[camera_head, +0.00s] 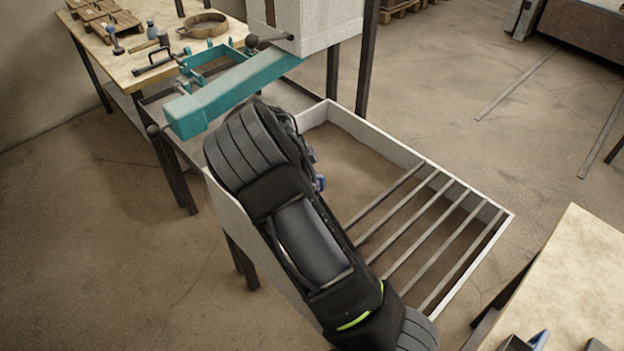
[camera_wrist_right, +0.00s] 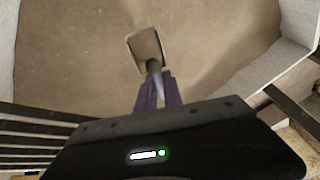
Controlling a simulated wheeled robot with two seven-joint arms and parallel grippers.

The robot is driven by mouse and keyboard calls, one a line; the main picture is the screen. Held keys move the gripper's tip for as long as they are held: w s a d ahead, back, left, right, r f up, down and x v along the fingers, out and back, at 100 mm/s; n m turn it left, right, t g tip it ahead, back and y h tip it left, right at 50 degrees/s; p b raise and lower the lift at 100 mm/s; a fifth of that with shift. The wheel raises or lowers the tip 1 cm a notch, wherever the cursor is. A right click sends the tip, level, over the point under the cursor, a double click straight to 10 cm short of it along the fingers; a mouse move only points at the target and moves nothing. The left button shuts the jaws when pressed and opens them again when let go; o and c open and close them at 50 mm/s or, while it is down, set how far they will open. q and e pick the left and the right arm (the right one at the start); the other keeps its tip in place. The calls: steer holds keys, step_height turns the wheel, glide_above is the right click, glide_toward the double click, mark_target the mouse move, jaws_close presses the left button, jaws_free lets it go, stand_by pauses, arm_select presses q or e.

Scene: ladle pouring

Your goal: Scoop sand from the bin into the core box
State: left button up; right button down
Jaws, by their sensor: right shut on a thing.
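The bin is a pale open box (camera_head: 386,144) with brown sand (camera_head: 352,165) in it; the sand (camera_wrist_right: 70,60) fills most of the right wrist view. My right arm reaches over the bin from the bottom and hides much of its left side. My right gripper (camera_wrist_right: 158,88) is shut on the handle of a small scoop (camera_wrist_right: 146,50) with a squarish, pale-rimmed head. The scoop is over the sand; I cannot tell whether it touches it or how full it is. A teal structure (camera_head: 235,92) beyond the bin may include the core box; its inside is hidden. My left gripper is out of view.
Several metal bars (camera_head: 412,228) cross the near right part of the bin. A pale machine housing (camera_head: 315,22) stands above the teal structure. A workbench (camera_head: 135,68) with tools is at the upper left, another table (camera_head: 580,270) at the lower right.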

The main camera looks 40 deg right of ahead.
step_height(320, 180, up, 8)
steer(key=p, duration=0.5)
steer(key=shift+d+r, duration=0.1)
steer(key=shift+r, duration=0.15)
steer(key=w+a+r+n+t+y, duration=0.1)
steer(key=a+r+n, duration=0.3)
steer(key=a+n, duration=0.4)
steer(key=w+a+r+n+t+y, duration=0.1)
steer(key=a+r+n+y, duration=0.3)
steer(key=a+n, duration=0.4)
steer(key=w+a+r+n+t+y, duration=0.1)
steer(key=a+r+n+t+y, duration=0.1)
steer(key=a+r+n, duration=0.3)
steer(key=a+n, duration=0.3)
steer(key=n, duration=0.1)
steer(key=shift+w, duration=0.35)
